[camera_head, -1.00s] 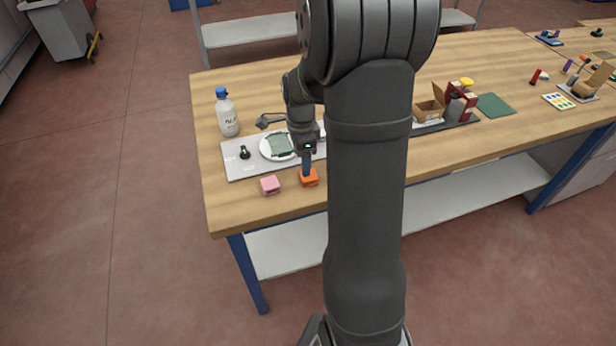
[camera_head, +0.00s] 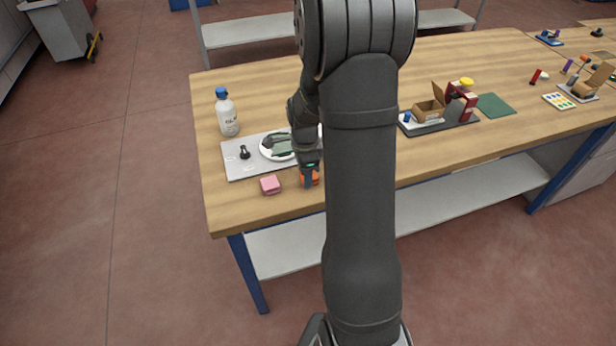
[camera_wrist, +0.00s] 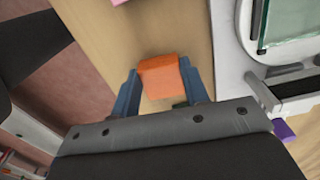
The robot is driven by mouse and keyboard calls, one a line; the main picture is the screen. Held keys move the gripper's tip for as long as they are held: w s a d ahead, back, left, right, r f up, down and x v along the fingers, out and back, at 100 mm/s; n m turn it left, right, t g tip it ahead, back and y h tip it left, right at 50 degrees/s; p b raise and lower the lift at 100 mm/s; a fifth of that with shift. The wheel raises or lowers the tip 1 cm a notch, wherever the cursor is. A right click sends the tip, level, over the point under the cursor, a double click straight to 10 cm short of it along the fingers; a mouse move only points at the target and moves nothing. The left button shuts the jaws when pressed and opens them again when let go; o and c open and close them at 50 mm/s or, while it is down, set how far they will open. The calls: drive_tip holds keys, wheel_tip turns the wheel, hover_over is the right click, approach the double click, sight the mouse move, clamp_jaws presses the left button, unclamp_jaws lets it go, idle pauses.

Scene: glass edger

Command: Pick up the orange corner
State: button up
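The orange corner (camera_wrist: 161,78) is a small block on the wooden table. In the wrist view it lies between the two blue fingers of my gripper (camera_wrist: 158,90), nearer their tips. The fingers stand apart, with a narrow gap on the left side; on the right the finger is close, and I cannot tell whether it touches. In the head view the orange corner (camera_head: 315,178) is partly hidden behind my gripper (camera_head: 308,182), which is down at the table's front edge.
A pink block (camera_head: 270,184) sits just left of the orange corner. Behind are a grey plate (camera_head: 235,168) with a white disc bearing green glass (camera_head: 283,148), and a white bottle (camera_head: 227,115). The table's front edge is close. A cardboard box (camera_head: 430,110) stands further right.

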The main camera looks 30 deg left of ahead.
drive_tip(key=shift+c, duration=0.7)
